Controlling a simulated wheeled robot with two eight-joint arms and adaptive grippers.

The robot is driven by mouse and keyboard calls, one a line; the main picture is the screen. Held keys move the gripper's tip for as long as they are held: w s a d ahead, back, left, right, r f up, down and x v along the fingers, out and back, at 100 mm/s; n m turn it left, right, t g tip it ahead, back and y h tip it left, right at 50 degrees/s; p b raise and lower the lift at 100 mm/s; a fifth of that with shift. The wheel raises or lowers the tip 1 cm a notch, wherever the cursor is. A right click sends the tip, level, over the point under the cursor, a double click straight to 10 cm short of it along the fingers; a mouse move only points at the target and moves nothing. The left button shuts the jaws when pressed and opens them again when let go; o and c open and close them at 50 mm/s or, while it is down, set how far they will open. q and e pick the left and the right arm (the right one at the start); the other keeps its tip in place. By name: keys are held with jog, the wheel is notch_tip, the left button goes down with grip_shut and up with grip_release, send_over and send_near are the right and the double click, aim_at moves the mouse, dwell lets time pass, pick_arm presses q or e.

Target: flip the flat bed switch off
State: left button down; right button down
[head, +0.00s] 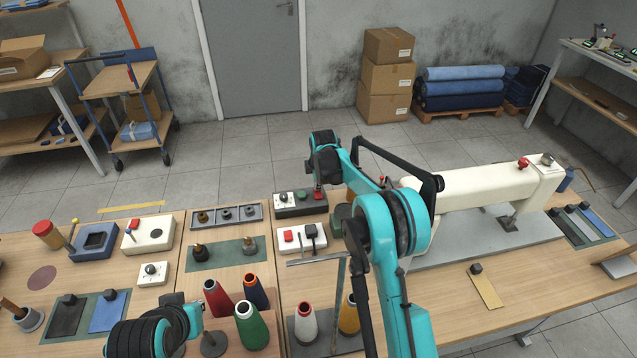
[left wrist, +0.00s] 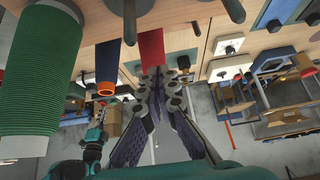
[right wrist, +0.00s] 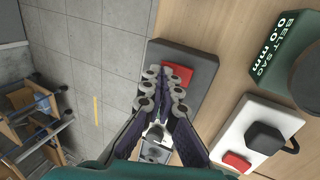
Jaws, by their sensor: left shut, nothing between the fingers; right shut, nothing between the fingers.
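A dark control box (head: 290,207) stands near the table's far edge, with light and green round parts and a red part (head: 319,192) at its right end. In the right wrist view the red part (right wrist: 178,74) is partly hidden behind my fingertips. My right gripper (right wrist: 162,88) is shut and empty just over this box; I cannot tell whether it touches. A white switch box (head: 300,240) with a red button and black knob sits nearer. I cannot tell which is the flat bed switch. My left gripper (left wrist: 165,82) is shut and empty near the thread cones.
The white sewing machine (head: 480,192) stands right of my right arm. Green (head: 250,325), red (head: 218,297) and other thread cones crowd the front. A green box marked "BELT SAG" (right wrist: 283,48) is beside the dark box. A grey three-hole tray (head: 226,216) lies left.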

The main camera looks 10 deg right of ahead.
pick_arm(q)
jog(key=shift+f, duration=0.15)
pick_arm(e)
jog(key=shift+w+f, duration=0.1)
jog(key=shift+f, duration=0.15)
jog(key=shift+w+f+g+p, duration=0.15)
jog(key=shift+w+g+p, duration=0.15)
jog(key=shift+g+p, duration=0.2)
jog(key=shift+f, duration=0.2)
pick_arm(q)
jog(key=shift+r, duration=0.5)
pick_arm(e)
jog(key=shift+s, duration=0.1)
jog(key=shift+s+r, duration=0.15)
jog(key=shift+s, duration=0.55)
